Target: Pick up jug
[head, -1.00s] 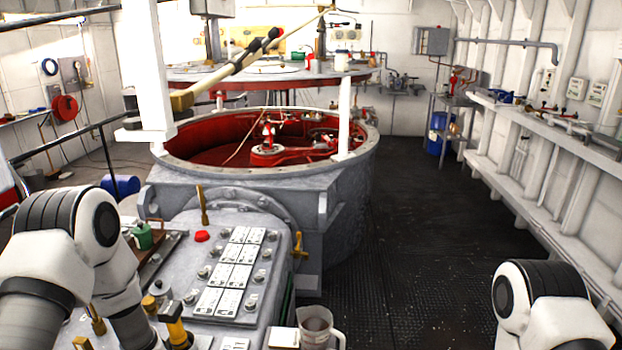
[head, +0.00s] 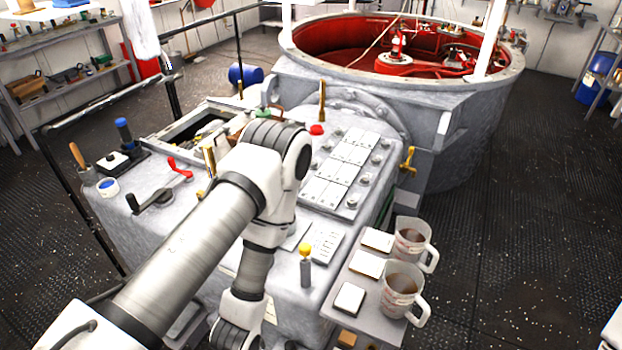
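Two clear jugs with handles, holding brown liquid, stand upright on a small grey side shelf at the lower right of the grey console in the head view. The far jug (head: 411,243) is just behind the near jug (head: 399,291). Both handles point right. My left arm reaches in from the lower left across the console, left of the jugs and apart from them. Its wrist bends down out of the bottom edge, so my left gripper is not visible. My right gripper is also out of view.
White-topped blocks (head: 366,265) lie beside the jugs on the shelf. The console (head: 345,165) carries knobs, levers and a yellow-topped handle (head: 305,262). A large red-lined tank (head: 470,110) stands behind. Dark open floor (head: 530,210) lies right of the jugs.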

